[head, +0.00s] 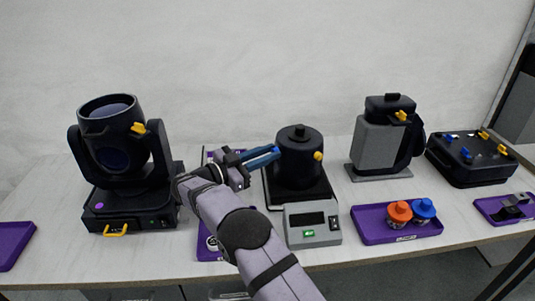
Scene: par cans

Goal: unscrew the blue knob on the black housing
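My gripper (262,157) is left of centre, its long blue end reaching right to the left side of a round black housing (300,157). The fingers overlap in this view, so I cannot tell whether they are open or shut, or touching the housing. A yellow knob (318,156) sits on the right of this housing; no blue knob shows on it, and its left side is partly hidden by my gripper. A flat black case (470,172) at the far right has blue knobs (466,153) and yellow knobs (502,149).
A black moving-head lamp (130,213) stands left; a grey-black device (378,150) stands right. A purple tray (375,236) holds orange-capped (399,212) and blue-capped (423,209) jars. Purple trays lie at both ends.

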